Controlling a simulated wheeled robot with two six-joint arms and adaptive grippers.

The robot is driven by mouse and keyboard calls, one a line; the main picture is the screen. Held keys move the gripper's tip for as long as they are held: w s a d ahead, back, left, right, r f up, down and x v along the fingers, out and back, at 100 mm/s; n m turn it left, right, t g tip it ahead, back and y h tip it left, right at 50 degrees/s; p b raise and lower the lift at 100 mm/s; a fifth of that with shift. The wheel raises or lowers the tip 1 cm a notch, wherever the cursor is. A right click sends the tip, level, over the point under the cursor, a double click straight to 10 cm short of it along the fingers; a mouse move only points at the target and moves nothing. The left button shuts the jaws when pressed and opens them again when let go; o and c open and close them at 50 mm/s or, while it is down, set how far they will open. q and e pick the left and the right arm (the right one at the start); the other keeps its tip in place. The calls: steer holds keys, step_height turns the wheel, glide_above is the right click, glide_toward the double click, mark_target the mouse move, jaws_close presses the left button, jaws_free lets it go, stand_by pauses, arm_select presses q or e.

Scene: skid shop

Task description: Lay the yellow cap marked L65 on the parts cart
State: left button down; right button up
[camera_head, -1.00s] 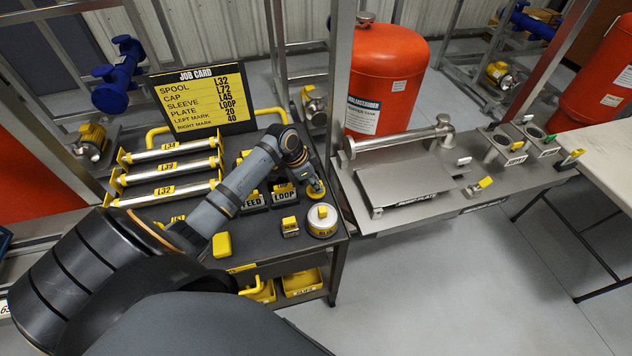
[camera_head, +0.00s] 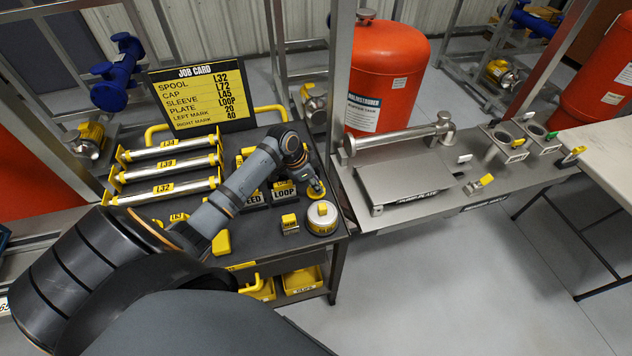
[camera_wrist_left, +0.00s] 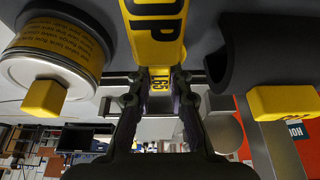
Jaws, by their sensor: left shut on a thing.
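My left gripper (camera_head: 317,187) is at the right side of the dark-topped parts cart (camera_head: 262,238). It is shut on a small yellow cap (camera_head: 318,193). My arm hides part of the cart. My right gripper is not in view.
A round tin (camera_head: 322,217) and a small yellow-topped block (camera_head: 289,224) stand just in front of the gripper. A LOOP plate (camera_head: 284,193) stands to its left. Spools lie farther left, before the job card (camera_head: 202,95). A steel bench (camera_head: 405,185) adjoins on the right.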

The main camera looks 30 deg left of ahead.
arm_select(q)
steer(key=shift+f, duration=0.45)
stand_by(0.5)
steer(key=c, duration=1.2)
jaws_free()
steer(key=shift+c, duration=0.6)
step_height(320, 180, up, 8)
steer(key=p, duration=0.8)
steer(key=shift+r+p, duration=0.1)
steer(key=shift+p, duration=0.2)
